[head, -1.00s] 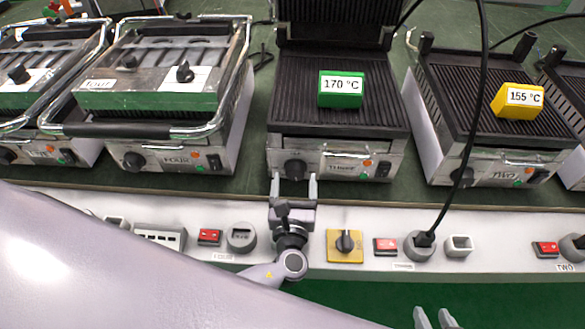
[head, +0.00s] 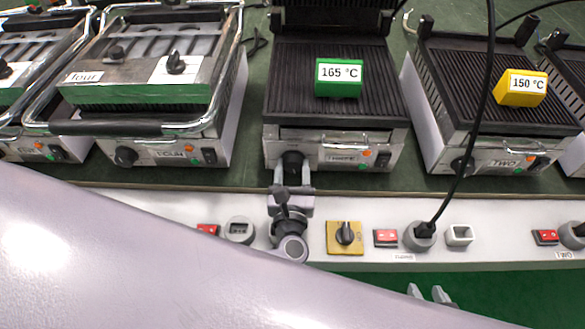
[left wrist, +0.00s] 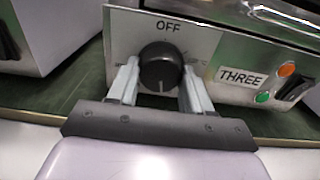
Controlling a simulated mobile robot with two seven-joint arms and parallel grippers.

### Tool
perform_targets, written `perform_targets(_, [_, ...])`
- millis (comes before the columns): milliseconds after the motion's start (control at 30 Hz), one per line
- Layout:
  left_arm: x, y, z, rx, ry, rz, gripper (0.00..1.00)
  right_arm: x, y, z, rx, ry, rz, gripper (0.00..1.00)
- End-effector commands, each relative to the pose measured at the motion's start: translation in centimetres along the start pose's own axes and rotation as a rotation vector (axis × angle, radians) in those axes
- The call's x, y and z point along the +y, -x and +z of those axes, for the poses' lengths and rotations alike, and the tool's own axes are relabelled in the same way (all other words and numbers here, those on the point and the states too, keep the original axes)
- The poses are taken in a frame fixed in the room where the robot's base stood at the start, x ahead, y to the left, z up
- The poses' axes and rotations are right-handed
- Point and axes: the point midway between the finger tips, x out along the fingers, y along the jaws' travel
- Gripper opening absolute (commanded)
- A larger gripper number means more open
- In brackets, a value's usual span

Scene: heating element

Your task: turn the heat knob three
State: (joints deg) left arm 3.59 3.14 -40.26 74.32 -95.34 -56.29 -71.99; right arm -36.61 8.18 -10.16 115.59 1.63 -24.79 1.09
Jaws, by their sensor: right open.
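The round black heat knob three (left wrist: 160,68) is on the front of the grill labelled THREE, below the word OFF. Its white mark points down in the left wrist view. The knob also shows in the head view (head: 292,160). My left gripper (head: 292,173) has one finger on each side of the knob; its fingers (left wrist: 161,82) appear to press against the knob's sides in the left wrist view. My right gripper (head: 432,292) is open and empty, only partly seen at the bottom edge of the head view.
Grill three (head: 335,115) carries a green 165 °C block (head: 339,78). Grill two (head: 490,130) is to its right, closed grill four (head: 150,115) to its left. A black cable (head: 470,130) hangs in front, plugged into the white switch ledge (head: 480,258).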

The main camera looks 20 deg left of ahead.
Motion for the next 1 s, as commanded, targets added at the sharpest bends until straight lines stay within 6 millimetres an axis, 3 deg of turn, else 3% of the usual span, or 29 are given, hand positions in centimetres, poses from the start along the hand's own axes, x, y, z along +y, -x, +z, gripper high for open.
perform_targets(167, [0.0,0.0,-0.3,-0.001,0.062,-0.002,0.19,0.1,-0.4,0.7,-0.002,0.006,-0.001,0.43])
perform_targets(500, [-0.1,-0.1,-0.1,-0.002,0.377,-0.002,0.19,0.0,-1.5,1.9,-0.004,0.002,-0.011,0.43])
perform_targets(833, [-0.1,-0.1,0.1,-0.001,0.395,-0.002,0.19,-0.1,-1.5,1.8,-0.004,0.002,-0.011,0.43])
perform_targets(867, [-0.1,-0.1,0.1,-0.001,0.395,-0.002,0.59,-0.1,-1.5,1.8,-0.004,0.002,-0.011,0.43])
perform_targets(900, [-0.1,-0.1,0.1,-0.001,0.395,-0.002,0.72,-0.1,-1.5,1.8,-0.004,0.002,-0.011,0.43])
perform_targets(1000, [-0.1,-0.1,0.1,-0.001,0.394,-0.002,0.75,-0.1,-1.6,1.8,-0.004,-0.001,-0.011,0.43])
